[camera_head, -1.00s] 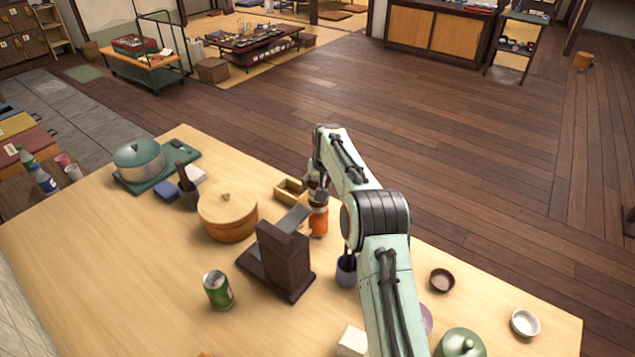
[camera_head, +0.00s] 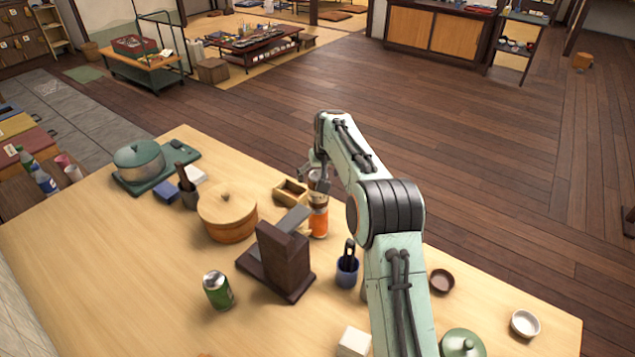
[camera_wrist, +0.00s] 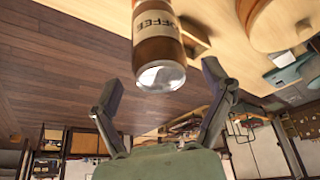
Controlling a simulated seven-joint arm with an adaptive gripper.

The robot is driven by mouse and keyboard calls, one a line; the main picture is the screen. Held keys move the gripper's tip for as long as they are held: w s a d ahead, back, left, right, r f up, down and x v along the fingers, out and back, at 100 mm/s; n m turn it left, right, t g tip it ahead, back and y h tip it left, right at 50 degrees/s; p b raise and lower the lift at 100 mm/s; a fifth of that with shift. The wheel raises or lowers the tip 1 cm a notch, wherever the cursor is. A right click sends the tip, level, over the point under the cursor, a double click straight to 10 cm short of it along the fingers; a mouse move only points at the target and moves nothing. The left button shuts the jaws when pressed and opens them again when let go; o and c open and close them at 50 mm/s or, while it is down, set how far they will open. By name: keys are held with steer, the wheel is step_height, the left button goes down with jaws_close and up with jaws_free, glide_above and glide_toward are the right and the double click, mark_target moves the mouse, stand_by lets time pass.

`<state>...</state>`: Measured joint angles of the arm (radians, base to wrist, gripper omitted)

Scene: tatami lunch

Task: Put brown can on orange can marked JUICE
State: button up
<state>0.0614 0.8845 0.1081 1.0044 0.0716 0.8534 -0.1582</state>
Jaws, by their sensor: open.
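The orange can (camera_head: 318,224) stands upright on the table in the head view, right of the wooden stand; its marking is too small to read. The brown can (camera_head: 317,199) appears upright directly on top of it, partly behind my gripper (camera_head: 314,175). In the wrist view, which is upside down, the brown can (camera_wrist: 157,45) shows a COFFEE label and its silver lid. My gripper (camera_wrist: 161,82) is open, with its fingers spread apart near the lid end and clear of the can.
A dark wooden stand (camera_head: 283,262) and a blue cup with utensils (camera_head: 347,273) are close by. A small wooden box (camera_head: 290,193) lies behind left, beside a round lidded tub (camera_head: 227,219). A green can (camera_head: 217,290) stands at the front left. The table's far edge runs just behind.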

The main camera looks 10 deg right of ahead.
steer(key=s+r, duration=0.8)
steer(key=r, duration=0.2)
steer(key=s+a+r+g, duration=0.1)
steer(key=s+r+g, duration=0.1)
steer(key=s, duration=1)
steer(key=s+f+g, duration=0.1)
steer(key=s+f, duration=0.2)
steer(key=s, duration=1)
steer(key=s+f+g, duration=0.1)
steer(key=s+f, duration=0.2)
steer(key=s, duration=1)
steer(key=shift+a+f+g, duration=0.2)
steer(key=shift+a+g, duration=0.2)
steer(key=shift+a, duration=0.05)
